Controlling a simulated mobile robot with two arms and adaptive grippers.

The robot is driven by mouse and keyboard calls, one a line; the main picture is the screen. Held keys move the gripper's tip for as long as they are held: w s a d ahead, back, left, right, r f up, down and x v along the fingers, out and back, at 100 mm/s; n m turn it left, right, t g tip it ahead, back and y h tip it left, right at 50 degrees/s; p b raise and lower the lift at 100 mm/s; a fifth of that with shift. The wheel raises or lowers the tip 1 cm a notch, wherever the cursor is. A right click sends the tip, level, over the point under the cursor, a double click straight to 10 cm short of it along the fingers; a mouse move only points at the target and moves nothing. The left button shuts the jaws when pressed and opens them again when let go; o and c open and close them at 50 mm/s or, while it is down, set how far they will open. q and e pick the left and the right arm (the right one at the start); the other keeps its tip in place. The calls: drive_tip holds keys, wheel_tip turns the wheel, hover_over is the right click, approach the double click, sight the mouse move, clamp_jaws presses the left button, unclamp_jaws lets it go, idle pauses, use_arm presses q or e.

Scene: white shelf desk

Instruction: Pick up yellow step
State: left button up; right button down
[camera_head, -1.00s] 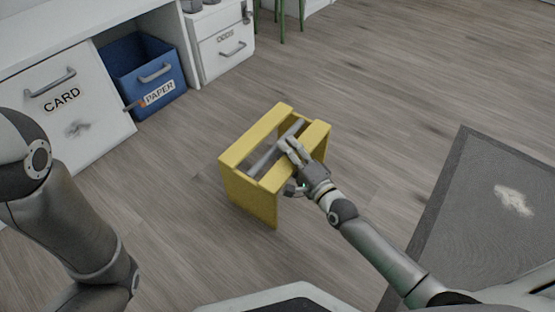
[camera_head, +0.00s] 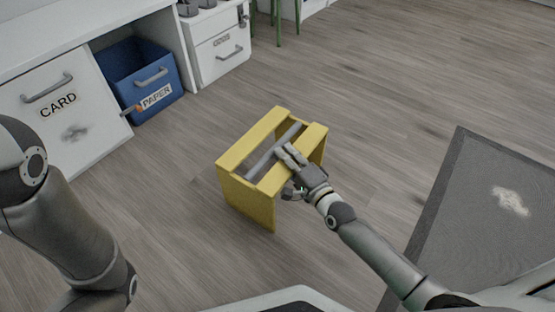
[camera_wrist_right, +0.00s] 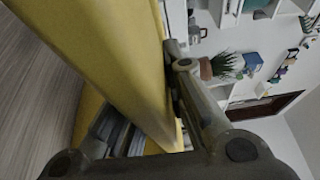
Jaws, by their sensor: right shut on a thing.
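The yellow step (camera_head: 245,195) is upright in the middle of the head view, with two top slats and a grey bar between them. My right gripper (camera_head: 283,158) is at its near right top slat and is shut on that slat. In the right wrist view the yellow slat (camera_wrist_right: 115,55) fills the left and middle, with the grey fingers (camera_wrist_right: 180,90) against it. Whether the step's feet touch the floor is hard to tell. My left arm shows at the left of the head view, but its gripper is out of view.
A white desk with a CARD drawer (camera_head: 60,120) and a blue PAPER bin (camera_head: 140,75) stands at the upper left. A dark grey mat (camera_head: 480,200) with a pale patch lies at the right. The wooden floor around the step is mostly clear.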

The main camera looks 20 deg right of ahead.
drive_tip(key=shift+w+r, duration=0.1)
drive_tip(key=shift+r, duration=0.25)
